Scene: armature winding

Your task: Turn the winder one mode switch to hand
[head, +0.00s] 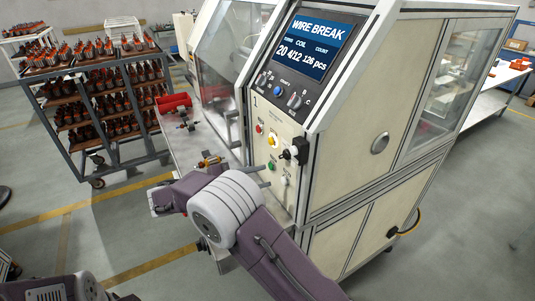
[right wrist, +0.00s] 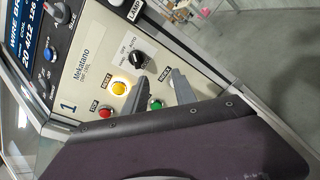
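The winder one (head: 345,120) has a cream front panel with a large 1 on it. Its black mode switch (head: 298,152) sits near the panel's right edge. In the right wrist view, the mode switch (right wrist: 138,59) has HAND, OFF and AUTO labels around it; its exact pointing is too small to tell. My right gripper (head: 268,175) is in front of the lower panel. In the right wrist view, the gripper (right wrist: 160,75) has its fingers apart and empty, one tip just below the switch, without clear contact. My left gripper is not seen.
Near the switch are a red stop button (right wrist: 105,113), a lit yellow reset button (right wrist: 120,88) and a green button (right wrist: 156,104). The screen (head: 307,45) reads WIRE BREAK. A rack of armatures (head: 80,160) stands at the left.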

